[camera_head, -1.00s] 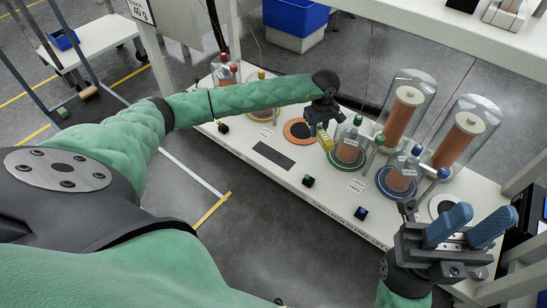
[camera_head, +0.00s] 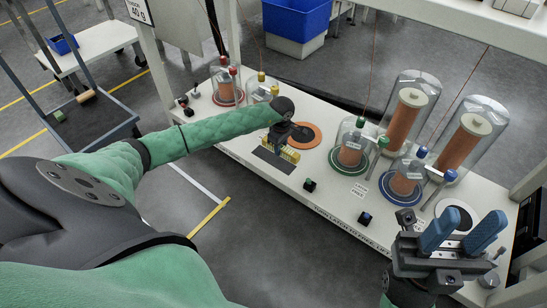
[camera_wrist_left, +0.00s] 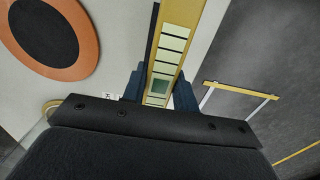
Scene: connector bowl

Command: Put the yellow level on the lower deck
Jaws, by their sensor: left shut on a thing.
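The yellow level (camera_head: 289,155) is in my left gripper (camera_head: 285,143), above the front of the white bench near a dark rectangular patch. In the left wrist view the level (camera_wrist_left: 176,30) runs upward from between the blue fingers of my left gripper (camera_wrist_left: 158,92), which is shut on it. A blue-framed trolley at the far left has a low dark deck (camera_head: 98,122), well away from the level. My right gripper (camera_head: 462,232) is open and empty at the lower right, its blue fingers apart.
A green block (camera_head: 59,115) and a wooden piece (camera_head: 86,96) lie on the dark deck. Glass domes with copper coils (camera_head: 401,115) crowd the bench's right side. An orange ring (camera_head: 316,136) lies beside the level. Grey floor (camera_head: 270,225) is clear in front of the bench.

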